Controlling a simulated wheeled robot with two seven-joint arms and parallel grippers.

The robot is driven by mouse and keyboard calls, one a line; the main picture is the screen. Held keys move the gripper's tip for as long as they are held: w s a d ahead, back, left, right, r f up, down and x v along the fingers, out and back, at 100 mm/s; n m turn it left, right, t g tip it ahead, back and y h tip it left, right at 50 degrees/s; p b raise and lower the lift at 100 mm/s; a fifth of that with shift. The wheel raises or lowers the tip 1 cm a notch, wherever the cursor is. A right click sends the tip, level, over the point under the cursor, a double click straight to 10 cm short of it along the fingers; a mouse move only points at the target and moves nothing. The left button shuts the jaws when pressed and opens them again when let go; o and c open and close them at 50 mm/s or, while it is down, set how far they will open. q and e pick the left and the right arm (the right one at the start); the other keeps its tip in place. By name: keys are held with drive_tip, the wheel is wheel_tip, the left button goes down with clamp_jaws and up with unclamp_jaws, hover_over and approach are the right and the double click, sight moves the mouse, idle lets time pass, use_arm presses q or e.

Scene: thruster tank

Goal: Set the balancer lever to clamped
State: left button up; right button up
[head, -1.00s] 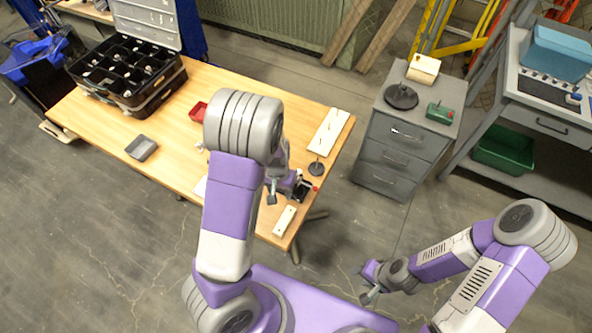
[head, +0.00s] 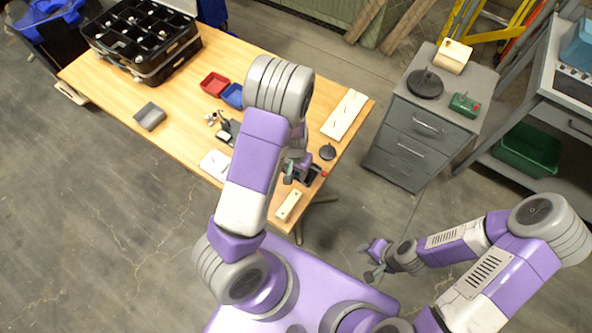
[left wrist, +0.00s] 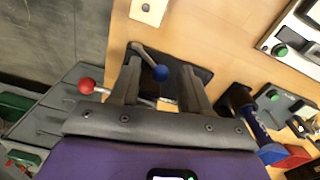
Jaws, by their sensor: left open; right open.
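A black device (head: 313,171) with a red ball knob (head: 323,174) stands near the table's right front edge. In the left wrist view a grey lever with a blue ball (left wrist: 160,73) rises from its black base (left wrist: 190,70). A red ball (left wrist: 86,85) on a thin rod sticks out to the left. My left gripper (left wrist: 160,82) is open over the device, with the blue-ball lever between its fingers; I cannot tell whether they touch it. In the head view my left gripper (head: 291,172) partly hides the device. My right gripper (head: 374,262) is open and empty, off the table.
A light block (head: 289,205) lies near the front edge and a dark round stand (head: 327,152) behind the device. A long pale board (head: 345,115) lies at the right edge. Red (head: 214,84) and blue (head: 232,95) trays lie behind my left arm. A drawer cabinet (head: 425,125) stands right.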

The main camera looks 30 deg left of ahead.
use_arm(q)
clamp_jaws()
drive_tip(key=shift+a+f+h+b, duration=0.1)
drive_tip(key=shift+f+h+b, duration=0.2)
drive_tip(key=shift+b, duration=0.35)
drive_tip(key=f+h+b, duration=0.1)
drive_tip(key=b, duration=0.2)
drive_tip(key=a+h+b, duration=0.1)
drive_tip(key=h+b, duration=0.1)
drive_tip(key=b, duration=0.1)
drive_tip(key=a+f+h+b, duration=0.1)
drive_tip(key=h+b, duration=0.1)
drive_tip(key=b, duration=0.1)
drive_tip(key=shift+a+f+g+b, duration=0.25)
drive_tip(key=shift+f+g+b, duration=0.05)
drive_tip(key=shift+b, duration=0.05)
drive_tip(key=shift+a+f+h+b, duration=0.15)
drive_tip(key=shift+h+b, duration=0.65)
unclamp_jaws()
